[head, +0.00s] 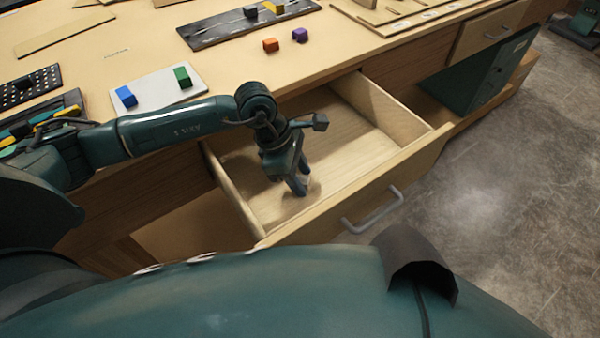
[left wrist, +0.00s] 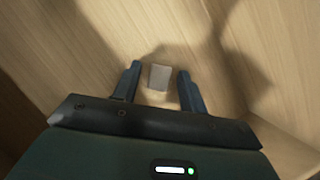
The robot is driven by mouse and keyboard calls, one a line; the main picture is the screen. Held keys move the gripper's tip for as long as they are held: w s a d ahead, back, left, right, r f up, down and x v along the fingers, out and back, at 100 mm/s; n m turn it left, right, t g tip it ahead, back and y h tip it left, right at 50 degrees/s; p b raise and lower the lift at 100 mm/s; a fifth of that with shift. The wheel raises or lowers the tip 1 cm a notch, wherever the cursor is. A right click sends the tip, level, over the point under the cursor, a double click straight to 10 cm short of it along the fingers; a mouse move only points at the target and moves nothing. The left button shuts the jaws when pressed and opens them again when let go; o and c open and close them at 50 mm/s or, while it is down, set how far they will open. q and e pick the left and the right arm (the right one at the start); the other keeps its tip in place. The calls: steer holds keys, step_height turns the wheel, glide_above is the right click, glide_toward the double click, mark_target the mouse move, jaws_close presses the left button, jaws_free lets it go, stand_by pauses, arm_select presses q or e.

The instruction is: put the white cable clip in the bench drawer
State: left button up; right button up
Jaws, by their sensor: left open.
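The bench drawer (head: 357,165) is pulled open, with a pale wooden bottom and a grey handle on its front. My left gripper (head: 303,190) reaches down into the drawer near its front left. In the left wrist view its two fingers (left wrist: 158,85) stand apart. The white cable clip (left wrist: 159,76) shows there as a small pale block between the fingertips, with a gap on each side. It appears to be at or near the drawer bottom; whether it touches is unclear. In the head view it is mostly hidden by the fingers. My right gripper is not in view.
On the bench top (head: 130,52) stand a white plate (head: 155,90) with a blue block (head: 126,96) and a green block (head: 182,77), an orange block (head: 271,45), a purple block (head: 300,35) and a dark board (head: 225,33). The drawer's right part is clear.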

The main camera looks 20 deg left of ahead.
arm_select(q)
steer(key=shift+a+r, duration=0.1)
steer(key=shift+r, duration=0.25)
steer(key=v, duration=1.1)
steer(key=shift+r+b, duration=0.3)
steer(key=shift+b, duration=0.15)
steer(key=shift+r, duration=0.1)
